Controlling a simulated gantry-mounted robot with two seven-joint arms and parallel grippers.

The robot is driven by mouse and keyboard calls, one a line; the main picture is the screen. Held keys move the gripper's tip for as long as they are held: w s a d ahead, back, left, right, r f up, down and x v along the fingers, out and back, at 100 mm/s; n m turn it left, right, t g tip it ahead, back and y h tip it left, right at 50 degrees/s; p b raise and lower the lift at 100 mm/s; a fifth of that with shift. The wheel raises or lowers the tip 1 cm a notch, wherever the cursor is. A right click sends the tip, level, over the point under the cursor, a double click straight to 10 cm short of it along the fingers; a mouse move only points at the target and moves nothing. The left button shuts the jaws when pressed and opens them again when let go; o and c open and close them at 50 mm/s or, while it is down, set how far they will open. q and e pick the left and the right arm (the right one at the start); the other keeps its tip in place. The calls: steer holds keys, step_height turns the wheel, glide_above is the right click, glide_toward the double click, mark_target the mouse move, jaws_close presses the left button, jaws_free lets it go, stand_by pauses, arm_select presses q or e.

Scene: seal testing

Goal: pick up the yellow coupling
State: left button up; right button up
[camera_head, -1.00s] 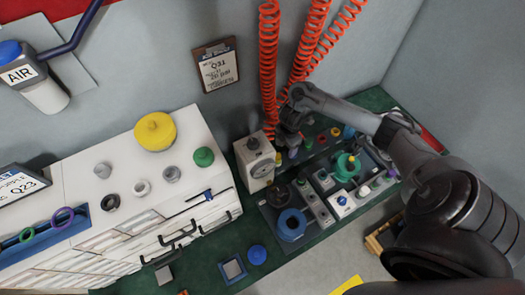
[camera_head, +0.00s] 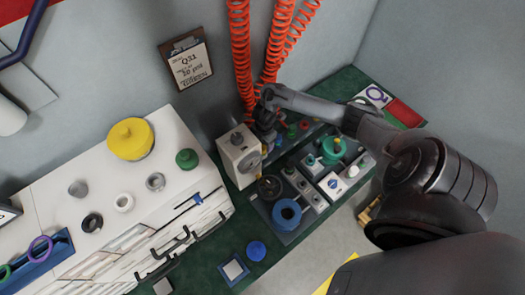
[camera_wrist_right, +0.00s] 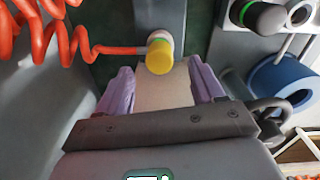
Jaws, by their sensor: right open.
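The yellow coupling (camera_wrist_right: 159,57) shows in the right wrist view as a short yellow cylinder where a red coiled hose ends, with a pale ring behind it. My right gripper (camera_wrist_right: 161,80) is open. Its two purple finger pads stand to either side, just below the coupling in the picture, and do not appear to touch it. A beige surface shows between the fingers. In the head view my right gripper (camera_head: 267,122) is at the back of the green bench, under the hanging red hoses; the coupling is hard to make out there. My left gripper is not in view.
A white box with a dial (camera_head: 239,157) stands close to the right gripper. Red coiled hoses (camera_head: 279,40) hang beside it. A blue ring (camera_head: 287,214) and a green fitting (camera_head: 333,150) are in front. A large yellow round piece (camera_head: 130,140) sits on the white cabinet.

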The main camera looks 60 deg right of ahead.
mark_target(263, 147)
step_height(263, 147, down, 4)
steer(key=shift+w+f+b, duration=0.1)
steer(key=shift+f+b, duration=0.05)
steer(key=shift+b, duration=0.45)
steer(key=c, duration=1.2)
